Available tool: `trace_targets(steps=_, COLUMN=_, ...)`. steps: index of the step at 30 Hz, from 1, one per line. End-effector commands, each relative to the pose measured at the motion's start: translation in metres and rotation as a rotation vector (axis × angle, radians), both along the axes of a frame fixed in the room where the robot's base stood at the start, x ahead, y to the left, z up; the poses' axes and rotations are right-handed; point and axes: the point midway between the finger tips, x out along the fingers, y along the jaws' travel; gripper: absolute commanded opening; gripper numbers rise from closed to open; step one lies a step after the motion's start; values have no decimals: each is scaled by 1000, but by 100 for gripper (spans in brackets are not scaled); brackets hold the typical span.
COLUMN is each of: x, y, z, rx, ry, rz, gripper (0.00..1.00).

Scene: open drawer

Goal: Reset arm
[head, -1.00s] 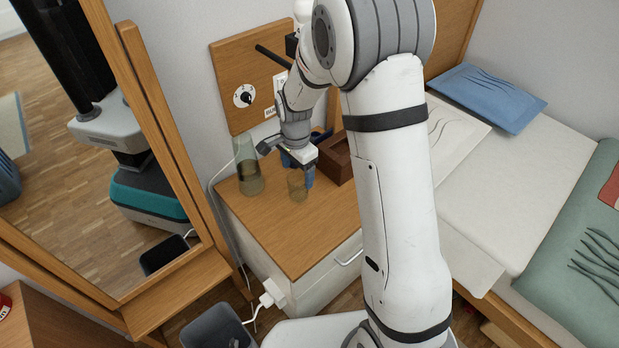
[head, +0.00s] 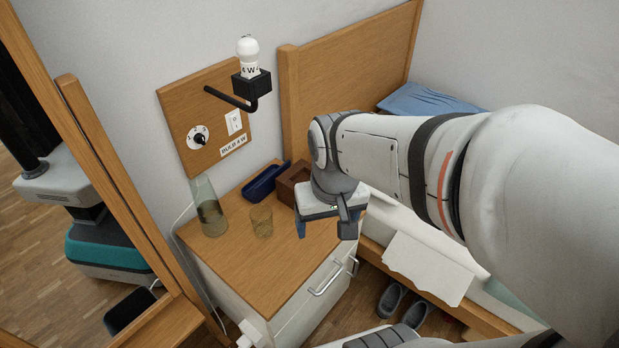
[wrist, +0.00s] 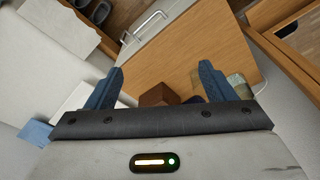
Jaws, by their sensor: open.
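My gripper (head: 322,228) is open and empty above the front right part of the nightstand top (head: 270,275) in the head view. In the wrist view my gripper (wrist: 160,85) shows its two blue fingers spread wide with nothing held between them. The white nightstand drawer has a metal handle (head: 327,279), and the handle also shows at the top of the wrist view (wrist: 148,24). The drawer front appears closed, though my gripper and arm are near it in the head view.
A glass carafe (head: 209,212), an amber tumbler (head: 261,222), a blue tray (head: 262,187) and a brown box (head: 289,183) stand on the nightstand. A bulb (head: 248,50) sits on a wall holder. A mirror stands left; the bed is right. Shoes (head: 392,299) lie on the floor.

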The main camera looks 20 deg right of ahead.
Motion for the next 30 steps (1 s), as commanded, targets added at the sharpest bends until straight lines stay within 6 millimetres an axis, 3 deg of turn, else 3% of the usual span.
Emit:
trace_targets(steps=4, x=-10, y=-2, z=1, rx=-6, ry=-6, rz=38, gripper=77)
trace_targets(steps=14, x=-10, y=-2, z=4, rx=-7, ry=-7, rz=40, gripper=77)
trace_targets(steps=30, x=-8, y=-2, z=87, rx=-4, ry=-44, rz=38, gripper=77)
